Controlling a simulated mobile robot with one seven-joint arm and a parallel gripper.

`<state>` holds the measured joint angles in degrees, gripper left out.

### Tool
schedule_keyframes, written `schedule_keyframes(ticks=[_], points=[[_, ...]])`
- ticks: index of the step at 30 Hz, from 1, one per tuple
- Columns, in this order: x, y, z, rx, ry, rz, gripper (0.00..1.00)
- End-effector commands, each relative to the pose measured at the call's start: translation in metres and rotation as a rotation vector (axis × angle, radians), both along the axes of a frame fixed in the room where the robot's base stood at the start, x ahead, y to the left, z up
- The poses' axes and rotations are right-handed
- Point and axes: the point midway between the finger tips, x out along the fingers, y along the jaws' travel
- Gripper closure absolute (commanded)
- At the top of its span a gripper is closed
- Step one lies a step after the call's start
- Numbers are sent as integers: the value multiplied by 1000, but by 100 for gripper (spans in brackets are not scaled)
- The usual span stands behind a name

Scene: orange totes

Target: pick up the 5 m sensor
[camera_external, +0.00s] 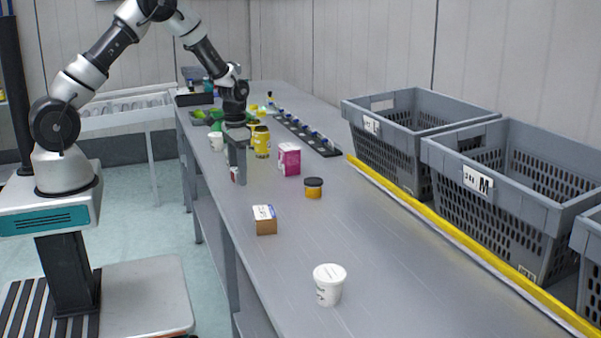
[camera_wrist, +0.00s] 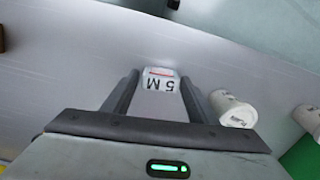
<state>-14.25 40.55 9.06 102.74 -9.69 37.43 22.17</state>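The 5 M sensor (camera_wrist: 158,81) shows in the wrist view as a small pale block with a white label reading "5 M" upside down and a red line. My gripper (camera_wrist: 159,77) has its two dark fingers spread, one on each side of the sensor, with a narrow gap visible beside it. In the external view my gripper (camera_external: 237,160) points down over the left edge of the grey bench (camera_external: 380,270). The sensor (camera_external: 234,175) is mostly hidden there behind the fingers.
A white cup (camera_wrist: 232,108) stands close beside my right finger in the wrist view. Grey crates (camera_external: 510,140) line the right side behind a yellow strip.

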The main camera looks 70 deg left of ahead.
Motion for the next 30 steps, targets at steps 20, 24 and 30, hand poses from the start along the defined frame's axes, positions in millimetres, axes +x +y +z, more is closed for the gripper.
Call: schedule_keyframes(ticks=[20, 24, 30], points=[[1, 0, 34, 0, -4, 0, 83], [1, 0, 64, 0, -4, 0, 83], [1, 0, 93, 0, -3, 0, 83]])
